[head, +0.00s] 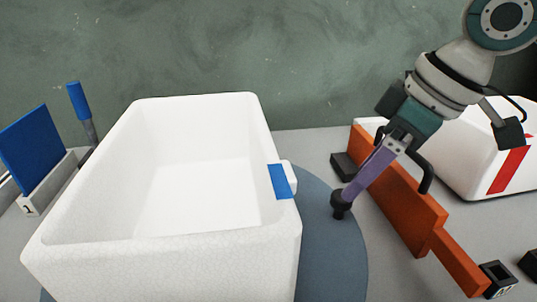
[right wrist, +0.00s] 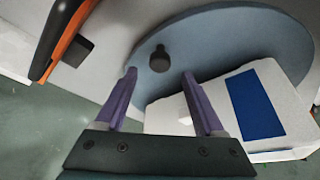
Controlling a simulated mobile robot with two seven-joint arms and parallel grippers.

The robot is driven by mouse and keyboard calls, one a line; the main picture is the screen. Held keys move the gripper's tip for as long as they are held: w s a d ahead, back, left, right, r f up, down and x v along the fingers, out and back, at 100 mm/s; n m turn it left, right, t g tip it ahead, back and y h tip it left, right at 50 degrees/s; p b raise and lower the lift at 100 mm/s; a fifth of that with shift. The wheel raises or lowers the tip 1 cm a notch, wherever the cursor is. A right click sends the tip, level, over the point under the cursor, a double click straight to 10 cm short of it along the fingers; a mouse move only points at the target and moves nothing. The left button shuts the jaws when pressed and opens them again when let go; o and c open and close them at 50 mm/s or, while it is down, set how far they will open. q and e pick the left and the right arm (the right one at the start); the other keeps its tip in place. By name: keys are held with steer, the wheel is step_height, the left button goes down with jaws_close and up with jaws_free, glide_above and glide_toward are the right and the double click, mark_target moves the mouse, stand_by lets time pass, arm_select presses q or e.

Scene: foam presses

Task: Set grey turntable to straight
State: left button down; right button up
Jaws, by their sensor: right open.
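The grey-blue round turntable (head: 335,262) lies flat on the table, partly hidden under a white foam box (head: 165,255). The box has a blue patch (head: 281,181) on its right side and sits at a slight angle in the head view. A dark knob (head: 340,207) stands near the turntable's right edge; it also shows in the right wrist view (right wrist: 160,60). My right gripper (head: 351,190), with purple fingers, is open over the knob. In the right wrist view (right wrist: 160,78) the knob appears just beyond and between the fingertips, with nothing held. My left gripper is not in view.
An orange bar (head: 410,210) runs close along the right of the turntable, with a black block (head: 343,165) beside it. A white box with a red stripe (head: 508,168) stands at the right. A blue panel (head: 32,145) and a blue-handled lever (head: 77,100) stand left.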

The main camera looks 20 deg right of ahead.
steer(key=b+x, duration=0.1)
steer(key=x, duration=0.4)
steer(key=shift+c, duration=0.3)
jaws_close()
stand_by(1.0)
